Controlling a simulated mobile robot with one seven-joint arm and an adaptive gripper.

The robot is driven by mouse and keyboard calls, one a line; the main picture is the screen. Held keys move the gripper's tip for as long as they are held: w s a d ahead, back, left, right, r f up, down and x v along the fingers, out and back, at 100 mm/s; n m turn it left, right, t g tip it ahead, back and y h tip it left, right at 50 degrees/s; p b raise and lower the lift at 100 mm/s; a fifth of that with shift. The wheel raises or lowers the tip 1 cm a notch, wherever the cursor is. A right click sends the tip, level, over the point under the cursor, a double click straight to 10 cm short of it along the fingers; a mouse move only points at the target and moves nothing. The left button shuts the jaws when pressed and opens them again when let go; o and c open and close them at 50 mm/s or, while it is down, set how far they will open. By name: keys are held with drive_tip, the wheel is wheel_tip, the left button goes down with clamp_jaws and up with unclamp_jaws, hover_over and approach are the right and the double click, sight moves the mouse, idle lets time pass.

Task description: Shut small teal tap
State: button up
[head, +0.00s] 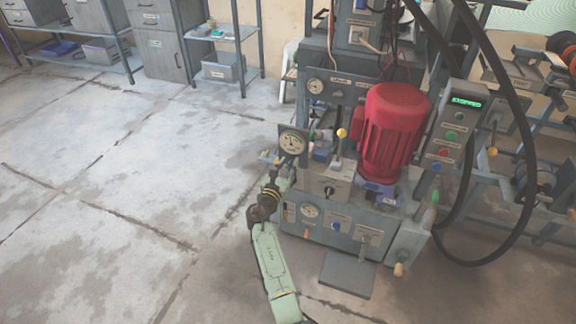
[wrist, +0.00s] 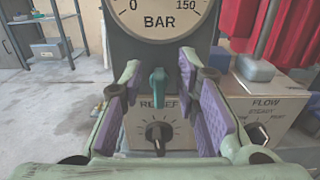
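The small teal tap (wrist: 157,80) shows in the wrist view below the BAR gauge (wrist: 158,12) and above a dark RELIEF knob (wrist: 158,134). Its handle looks about upright in the picture. My gripper (wrist: 159,72) is open, with one purple-padded finger on each side of the tap and clear gaps to both. I cannot tell how far the fingertips reach in depth past the handle. In the head view my gripper (head: 274,172) is at the left front of the press, just below the gauge (head: 292,142); the tap is too small to make out there.
A red motor (head: 393,132) stands on the press to the right. A yellow-knobbed lever (head: 341,134) rises beside the gauge. A FLOW knob box (wrist: 262,110) is right of my gripper. Black hoses (head: 517,130) hang at the right. The floor (head: 110,160) at left is clear.

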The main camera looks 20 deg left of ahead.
drive_tip(key=shift+c, duration=0.4)
clamp_jaws()
